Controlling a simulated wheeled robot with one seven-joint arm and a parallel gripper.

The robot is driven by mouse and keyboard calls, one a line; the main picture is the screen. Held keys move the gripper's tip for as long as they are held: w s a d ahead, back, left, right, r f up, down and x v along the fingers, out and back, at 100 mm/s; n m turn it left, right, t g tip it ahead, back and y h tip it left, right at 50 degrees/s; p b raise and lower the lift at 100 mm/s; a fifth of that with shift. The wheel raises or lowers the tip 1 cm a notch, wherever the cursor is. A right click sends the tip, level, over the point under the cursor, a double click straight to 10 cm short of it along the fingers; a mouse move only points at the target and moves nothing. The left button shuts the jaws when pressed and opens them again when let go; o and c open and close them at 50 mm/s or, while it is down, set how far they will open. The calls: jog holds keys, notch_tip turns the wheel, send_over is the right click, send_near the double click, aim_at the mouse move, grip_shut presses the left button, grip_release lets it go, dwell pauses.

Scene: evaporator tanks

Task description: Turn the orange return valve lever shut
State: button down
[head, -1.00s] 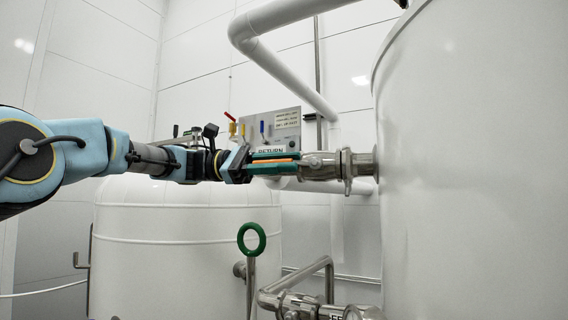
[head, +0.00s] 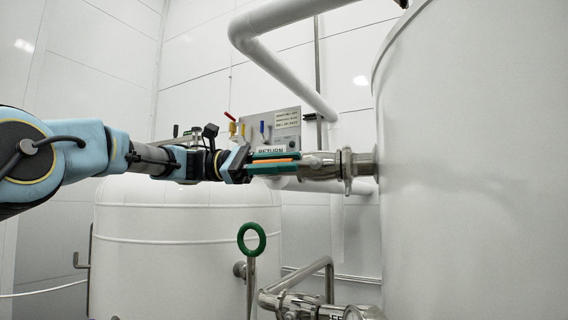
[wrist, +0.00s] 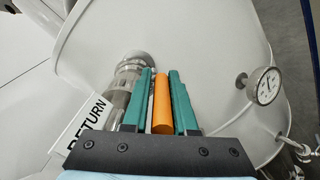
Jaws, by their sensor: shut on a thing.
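The orange return valve lever (wrist: 161,104) shows between the two green fingers of my gripper (wrist: 162,92) in the wrist view. In the head view only a thin orange strip of the lever (head: 275,160) shows between the fingers of my gripper (head: 276,160), which is shut on it. The steel return valve and pipe (head: 322,166) lie just right of the fingertips and run to the large white tank. The pipe also shows in the wrist view (wrist: 122,88), left of the fingers.
The large white tank (head: 475,170) fills the right side. A smaller white tank (head: 165,250) stands below my arm. A green ring handle (head: 251,239) and lower steel pipes (head: 300,295) are below the gripper. A dial gauge (wrist: 264,86) is on the tank. A grey panel (head: 283,125) hangs behind.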

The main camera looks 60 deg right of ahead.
jog(key=shift+f, duration=0.4)
